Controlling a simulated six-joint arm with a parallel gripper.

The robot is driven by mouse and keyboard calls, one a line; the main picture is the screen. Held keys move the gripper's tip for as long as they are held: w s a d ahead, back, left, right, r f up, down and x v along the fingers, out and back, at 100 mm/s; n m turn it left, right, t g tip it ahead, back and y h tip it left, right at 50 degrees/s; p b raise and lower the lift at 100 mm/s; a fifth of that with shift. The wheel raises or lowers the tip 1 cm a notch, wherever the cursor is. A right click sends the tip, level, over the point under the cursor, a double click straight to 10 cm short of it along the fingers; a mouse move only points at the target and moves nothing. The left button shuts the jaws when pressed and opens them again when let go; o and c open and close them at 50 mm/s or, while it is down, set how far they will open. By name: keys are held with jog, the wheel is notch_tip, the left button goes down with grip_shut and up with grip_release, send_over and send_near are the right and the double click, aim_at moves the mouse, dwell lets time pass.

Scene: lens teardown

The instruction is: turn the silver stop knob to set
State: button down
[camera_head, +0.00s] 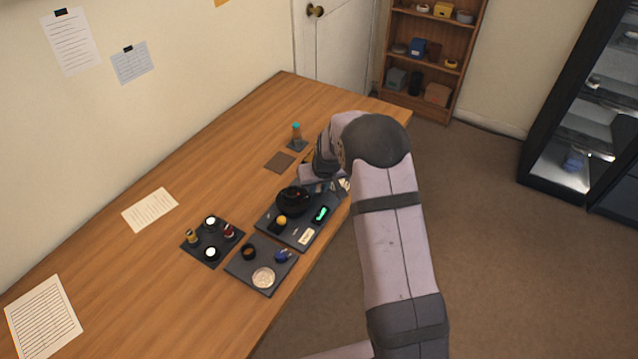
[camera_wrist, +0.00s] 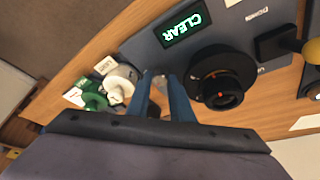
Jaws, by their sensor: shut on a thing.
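My gripper (camera_wrist: 160,77) has its two blue fingers closed on a small silver-grey piece, the silver stop knob (camera_wrist: 159,83), at the edge of the dark grey panel. Only a little of the knob shows between the fingertips, and its pointer or marks cannot be made out. A black lens (camera_wrist: 222,82) with a small red spot stands just right of the fingers; it also shows in the head view (camera_head: 291,201). A green-lit display (camera_wrist: 181,30) above the fingers reads CLEAR. In the head view my arm covers most of the gripper and the knob.
Left of the fingers in the wrist view are a white round part (camera_wrist: 121,84) and a green part (camera_wrist: 91,98). A yellow ball (camera_head: 281,220) sits on the panel. Two dark trays with small parts stand nearby, one with a pale dish (camera_head: 263,278).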

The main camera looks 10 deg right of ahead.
jog(key=m+h+b, duration=0.1)
jog(key=m, duration=0.2)
jog(key=shift+w+a+f, duration=0.1)
jog(key=shift+a, duration=0.05)
jog(key=m+b, duration=0.1)
jog(key=b, duration=0.1)
jog(key=m+h+b, duration=0.1)
jog(key=m+b, duration=0.1)
jog(key=b, duration=0.1)
jog(key=shift+a+f+g, duration=0.1)
jog(key=shift+f+g, duration=0.15)
jog(key=shift+g, duration=0.05)
jog(key=m+h+b, duration=0.1)
jog(key=m+b, duration=0.1)
jog(key=b, duration=0.1)
jog(key=shift+r+m+g, duration=0.15)
jog(key=shift+m+g, duration=0.15)
jog(key=shift+m, duration=0.1)
jog(key=shift+w+a+r+m+g+h+b, duration=0.1)
jog(key=shift+m+g+h+b, duration=0.2)
jog(key=shift+m, duration=0.45)
jog(key=shift+r+m+g+h+b, duration=0.1)
jog(key=shift+m+g+b, duration=0.1)
jog(key=shift+m+b, duration=0.4)
jog(key=shift+m, duration=0.35)
jog(key=c, duration=1.6)
grip_release()
jog(key=shift+o, duration=0.2)
jog(key=shift+r, duration=0.15)
